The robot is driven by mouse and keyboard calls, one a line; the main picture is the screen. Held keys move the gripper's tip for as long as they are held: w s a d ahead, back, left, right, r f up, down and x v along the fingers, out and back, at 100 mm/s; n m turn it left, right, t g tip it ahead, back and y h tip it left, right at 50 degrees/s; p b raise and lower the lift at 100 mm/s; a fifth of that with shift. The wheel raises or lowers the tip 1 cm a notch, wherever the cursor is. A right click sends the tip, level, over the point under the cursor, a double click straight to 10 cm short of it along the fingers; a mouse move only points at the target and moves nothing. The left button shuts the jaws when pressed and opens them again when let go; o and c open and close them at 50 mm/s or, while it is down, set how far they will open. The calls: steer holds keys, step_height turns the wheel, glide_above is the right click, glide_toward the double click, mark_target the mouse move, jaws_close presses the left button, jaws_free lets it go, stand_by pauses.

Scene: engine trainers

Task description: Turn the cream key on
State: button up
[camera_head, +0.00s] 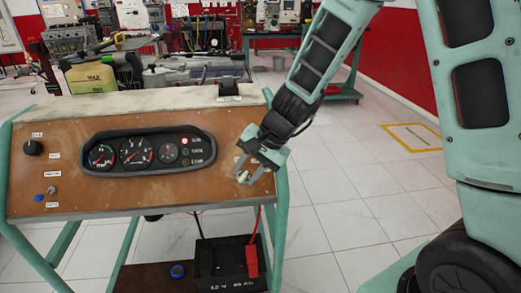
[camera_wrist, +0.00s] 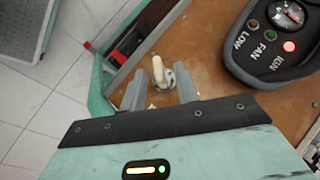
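The cream key (camera_wrist: 158,70) stands out from a round silver switch base on the brown panel (camera_wrist: 205,65) in the wrist view. In the head view the key (camera_head: 243,177) is small at the panel's right end, partly hidden by the gripper. My gripper (camera_wrist: 161,84) has its two grey fingers apart, one on each side of the key. I cannot tell whether either finger touches it. In the head view my gripper (camera_head: 249,170) reaches down to the panel from the upper right.
A gauge cluster (camera_head: 150,150) sits mid-panel; its red IGN light (camera_wrist: 289,47) is lit. A black knob (camera_head: 33,147) and a blue button (camera_head: 39,197) are at the left. A battery (camera_head: 228,262) stands below. Tiled floor right of the stand is open.

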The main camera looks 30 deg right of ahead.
steer(key=p+v, duration=0.2)
steer(key=v, duration=1.5)
steer(key=shift+p, duration=0.35)
steer(key=shift+a+f, duration=0.1)
steer(key=s+a+f+n+g+h, duration=0.1)
steer(key=s+a+f+n+h, duration=0.1)
steer(key=s+a+n, duration=0.5)
steer(key=s+a+f+n+g+h, duration=0.2)
steer(key=s+a+n, duration=0.5)
steer(key=s, duration=0.7)
steer(key=f+n, duration=0.1)
steer(key=n, duration=0.1)
steer(key=shift+f+n, duration=0.4)
